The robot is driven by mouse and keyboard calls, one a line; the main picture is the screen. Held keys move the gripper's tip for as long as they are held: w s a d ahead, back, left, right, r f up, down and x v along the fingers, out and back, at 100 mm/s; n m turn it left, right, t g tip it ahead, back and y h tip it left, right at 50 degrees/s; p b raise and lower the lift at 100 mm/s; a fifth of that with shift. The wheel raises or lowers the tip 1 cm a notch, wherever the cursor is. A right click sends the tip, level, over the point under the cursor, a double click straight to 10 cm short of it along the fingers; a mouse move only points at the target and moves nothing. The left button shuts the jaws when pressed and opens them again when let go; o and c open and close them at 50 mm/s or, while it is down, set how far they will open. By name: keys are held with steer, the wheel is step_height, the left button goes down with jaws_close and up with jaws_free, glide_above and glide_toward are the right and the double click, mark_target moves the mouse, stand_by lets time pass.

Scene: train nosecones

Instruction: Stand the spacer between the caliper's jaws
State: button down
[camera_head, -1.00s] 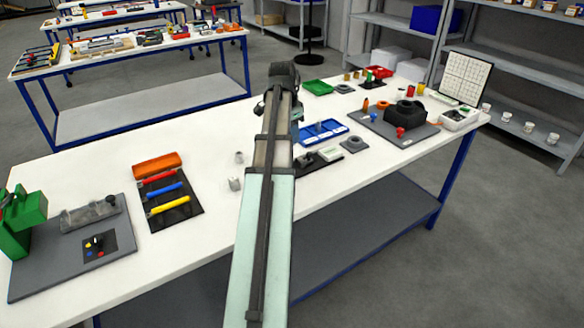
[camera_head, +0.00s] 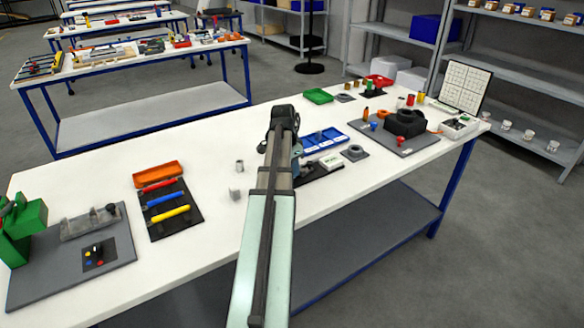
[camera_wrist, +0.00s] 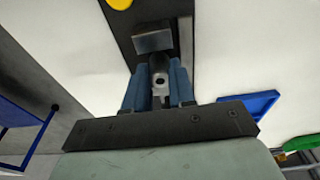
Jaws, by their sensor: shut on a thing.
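My gripper (camera_wrist: 160,92) is shut on the spacer (camera_wrist: 160,78), a small grey cylinder with a dark hole facing the wrist camera. The spacer sits between the two blue-grey fingers. Just beyond it in the wrist view is a grey metal block (camera_wrist: 152,42) on a dark mat (camera_wrist: 122,28), apparently part of the caliper. I cannot tell whether the spacer touches it or stands between the jaws. In the head view my arm hides the gripper, the spacer and most of the caliper. Only part of the dark mat (camera_head: 318,172) shows, right of the arm.
A white device (camera_head: 331,160) and a blue tray (camera_head: 323,140) stand right of my arm. Two small grey pieces (camera_head: 240,166) (camera_head: 234,194) stand to its left. Farther left are an orange tray (camera_head: 158,174) and a dark mat with coloured handles (camera_head: 168,218). The front table edge is close.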

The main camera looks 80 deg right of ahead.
steer(key=shift+f, duration=0.1)
steer(key=c, duration=0.9)
jaws_free()
steer(key=shift+c, duration=0.2)
step_height(320, 180, up, 12)
steer(key=w+a, duration=0.1)
steer(key=shift+a, duration=0.15)
steer(key=shift+w, duration=0.15)
